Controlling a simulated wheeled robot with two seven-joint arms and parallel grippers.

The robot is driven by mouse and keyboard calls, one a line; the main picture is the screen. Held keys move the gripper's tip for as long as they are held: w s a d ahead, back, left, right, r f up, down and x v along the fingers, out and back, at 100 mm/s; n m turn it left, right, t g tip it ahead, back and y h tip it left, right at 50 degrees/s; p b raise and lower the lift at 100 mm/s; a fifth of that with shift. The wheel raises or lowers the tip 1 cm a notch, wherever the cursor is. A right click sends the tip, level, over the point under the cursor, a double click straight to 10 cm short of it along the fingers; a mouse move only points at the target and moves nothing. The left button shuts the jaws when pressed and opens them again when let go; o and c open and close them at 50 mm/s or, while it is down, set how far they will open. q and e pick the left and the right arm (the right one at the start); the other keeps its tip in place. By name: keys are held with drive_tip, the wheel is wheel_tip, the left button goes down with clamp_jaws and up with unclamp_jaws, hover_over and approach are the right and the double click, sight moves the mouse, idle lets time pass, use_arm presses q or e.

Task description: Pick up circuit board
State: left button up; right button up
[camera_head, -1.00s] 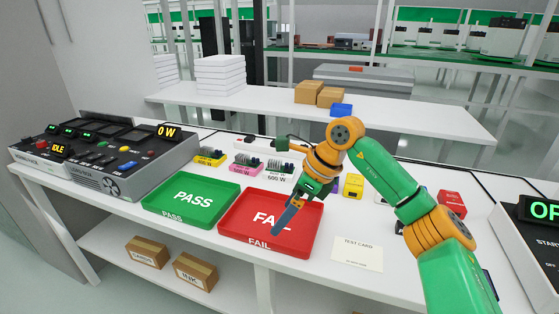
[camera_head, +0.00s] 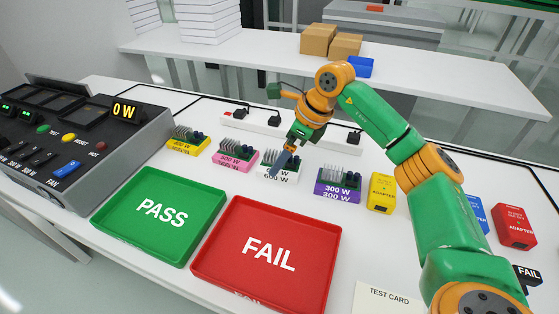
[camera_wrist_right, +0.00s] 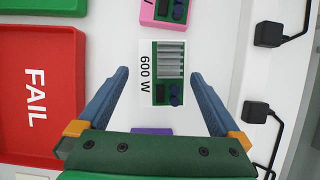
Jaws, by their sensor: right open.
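Several circuit boards with grey fins stand in a row on labelled bases: a yellow one (camera_head: 188,141), a pink 500 W one (camera_head: 236,157), a white 600 W one (camera_head: 290,173) and a purple 300 W one (camera_head: 338,184). My right gripper (camera_head: 281,166) is over the white 600 W board and partly covers it. In the right wrist view the open fingers (camera_wrist_right: 159,75) lie on either side of the white 600 W board (camera_wrist_right: 169,73), apart from it, with nothing held. The pink board (camera_wrist_right: 165,14) shows at the top edge. My left gripper is out of view.
A green PASS tray (camera_head: 110,217) and a red FAIL tray (camera_head: 333,240) lie in front of the boards. A power strip (camera_head: 258,124) with plugs runs behind them. Yellow (camera_head: 382,193) and red (camera_head: 514,228) adapters stand to the right; a control console (camera_head: 140,135) is at left.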

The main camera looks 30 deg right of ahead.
drive_tip(key=x, duration=0.2)
drive_tip(key=shift+w+f, duration=0.3)
drive_tip(key=shift+f, duration=0.05)
drive_tip(key=shift+s+r, duration=0.1)
drive_tip(key=shift+c, duration=1.3)
drive_tip(key=c, duration=1)
drive_tip(key=shift+c, duration=0.2)
drive_tip(key=shift+r, duration=0.15)
